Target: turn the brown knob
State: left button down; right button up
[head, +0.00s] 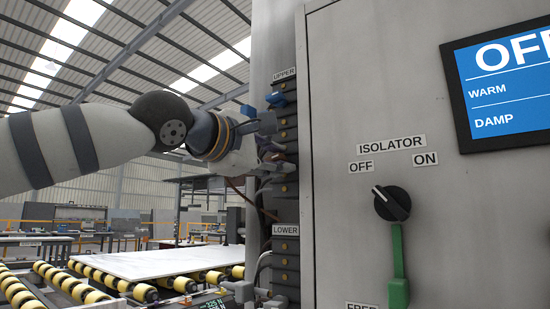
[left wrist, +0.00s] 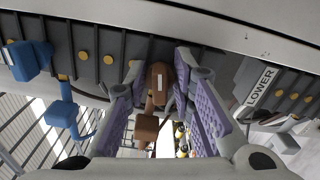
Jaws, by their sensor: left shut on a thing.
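The brown knob (left wrist: 159,76) shows in the left wrist view between the purple-padded fingers of my left gripper (left wrist: 161,88), which is shut on it. A pale mark runs along the knob. A second brown piece (left wrist: 146,128) shows below it, nearer the wrist camera. In the head view my left gripper (head: 262,166) is at the narrow dark strip between the UPPER and LOWER labels, and it largely hides the knob there. My right gripper is not in view.
Blue valve handles (left wrist: 64,115) sit on the same strip. A grey cabinet (head: 350,80) fills the right, with a black ISOLATOR switch (head: 392,203), a green handle (head: 398,265) and a screen (head: 510,85). A white slab (head: 165,262) lies on yellow rollers at lower left.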

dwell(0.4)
pick_arm(q)
jog(key=c, duration=1.7)
grip_release()
jog(key=shift+o, duration=0.2)
jog(key=shift+s, duration=0.1)
jog(key=v, duration=1.2)
